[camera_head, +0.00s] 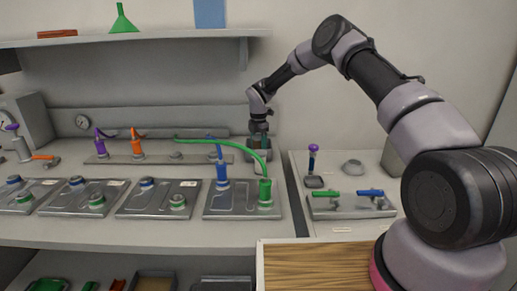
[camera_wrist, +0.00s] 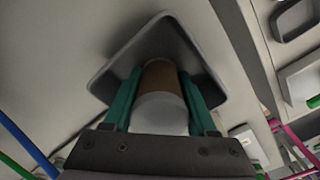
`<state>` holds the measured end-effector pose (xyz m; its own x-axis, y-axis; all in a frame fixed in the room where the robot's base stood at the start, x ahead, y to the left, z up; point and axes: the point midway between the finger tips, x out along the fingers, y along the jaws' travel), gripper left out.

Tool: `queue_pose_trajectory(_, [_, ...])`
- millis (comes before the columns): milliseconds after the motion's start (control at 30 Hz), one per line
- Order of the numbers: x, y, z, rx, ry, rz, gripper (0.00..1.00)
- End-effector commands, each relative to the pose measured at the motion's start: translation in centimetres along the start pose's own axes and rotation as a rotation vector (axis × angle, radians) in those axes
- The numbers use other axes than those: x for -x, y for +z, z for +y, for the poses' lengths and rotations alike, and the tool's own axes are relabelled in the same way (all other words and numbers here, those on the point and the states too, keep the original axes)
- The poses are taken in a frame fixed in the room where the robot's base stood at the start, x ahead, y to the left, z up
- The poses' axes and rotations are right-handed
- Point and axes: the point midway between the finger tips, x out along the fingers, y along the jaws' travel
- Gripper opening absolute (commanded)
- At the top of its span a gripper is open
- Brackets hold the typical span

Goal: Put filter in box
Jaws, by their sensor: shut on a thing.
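My gripper (camera_wrist: 162,108) has two teal fingers, shut on the sides of a filter (camera_wrist: 160,78), a cylinder with a brown band and a pale, rounded near end. In the wrist view a grey, rounded-square tray-like piece with a raised rim (camera_wrist: 112,84) lies behind the filter; I cannot tell whether the filter touches it. In the head view my gripper (camera_head: 259,143) is low at the back of the bench, and the filter is too small to make out clearly. I cannot tell which container is the task's box.
A green curved tube (camera_head: 230,143) arches close to my gripper from a green fitting (camera_head: 265,190). Grey plates with fittings (camera_head: 157,200) line the bench. A panel with green and blue handles (camera_head: 350,206) is at right. A shelf (camera_head: 140,38) runs above. A wood-floored tray (camera_head: 330,265) is in front.

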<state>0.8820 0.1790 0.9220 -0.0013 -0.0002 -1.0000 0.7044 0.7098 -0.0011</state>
Motion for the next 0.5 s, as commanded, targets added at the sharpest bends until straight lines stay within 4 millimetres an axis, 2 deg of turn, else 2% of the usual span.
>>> queue_pose_trajectory(300, [-0.23, 0.0, 0.03, 0.0, 0.001, 0.0, 0.0])
queue_pose_trajectory(333, [-0.17, 0.01, 0.03, 0.0, 0.001, 0.0, 0.69])
queue_pose_trajectory(367, [-0.17, 0.01, 0.03, 0.0, 0.001, 0.0, 0.8])
queue_pose_trajectory(400, [-0.16, 0.01, 0.03, 0.0, 0.001, 0.0, 0.87])
queue_pose_trajectory(500, [-0.16, 0.01, 0.03, 0.0, 0.001, 0.0, 0.87])
